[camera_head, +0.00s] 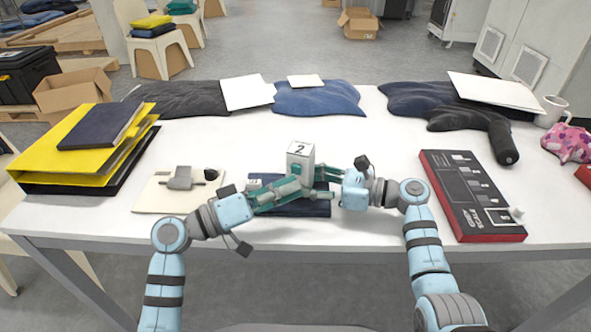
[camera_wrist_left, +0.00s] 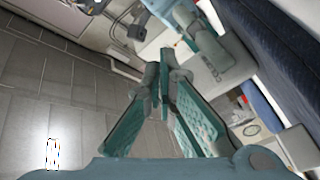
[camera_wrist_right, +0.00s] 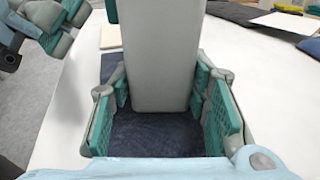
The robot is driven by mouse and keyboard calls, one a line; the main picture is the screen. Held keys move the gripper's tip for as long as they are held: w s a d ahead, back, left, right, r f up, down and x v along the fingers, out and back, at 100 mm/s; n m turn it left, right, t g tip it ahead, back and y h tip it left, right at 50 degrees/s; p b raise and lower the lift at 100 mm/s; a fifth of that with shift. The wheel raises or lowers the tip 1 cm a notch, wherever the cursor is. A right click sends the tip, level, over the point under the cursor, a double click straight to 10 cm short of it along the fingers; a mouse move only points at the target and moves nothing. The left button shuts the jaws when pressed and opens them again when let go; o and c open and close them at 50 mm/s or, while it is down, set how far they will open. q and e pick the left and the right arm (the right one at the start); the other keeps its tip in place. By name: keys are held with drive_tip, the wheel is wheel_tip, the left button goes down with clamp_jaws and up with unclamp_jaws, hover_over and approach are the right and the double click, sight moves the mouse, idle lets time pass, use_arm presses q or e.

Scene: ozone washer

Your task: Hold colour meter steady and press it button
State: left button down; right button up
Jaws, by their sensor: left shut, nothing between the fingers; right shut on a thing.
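The colour meter (camera_head: 300,160) is an upright pale grey block with a "2" on its top face. It stands over a dark folded cloth (camera_head: 305,208) at the table's front. My right gripper (camera_head: 325,180) is shut on its body from the right. In the right wrist view the grey body of the meter (camera_wrist_right: 158,55) sits between the teal fingers, with the dark cloth (camera_wrist_right: 155,135) below. My left gripper (camera_head: 292,188) is shut and empty at the meter's front left. I cannot tell whether its tips touch the meter. I cannot make out the button.
A cream board with a small grey device (camera_head: 180,178) lies left, near yellow binders (camera_head: 85,150). A red-edged dark panel (camera_head: 470,195) lies right. Folded dark garments (camera_head: 318,98) line the back. The white table middle behind the meter is clear.

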use_arm(q)
drive_tip(key=shift+s+a, duration=0.25)
drive_tip(key=shift+s, duration=0.55)
drive_tip(key=shift+s+a, duration=0.2)
drive_tip(key=shift+s, duration=0.6)
drive_tip(key=shift+s+a, duration=0.25)
drive_tip(key=shift+s, duration=0.55)
use_arm(e)
drive_tip(key=o, duration=0.9)
drive_tip(key=shift+d, duration=0.15)
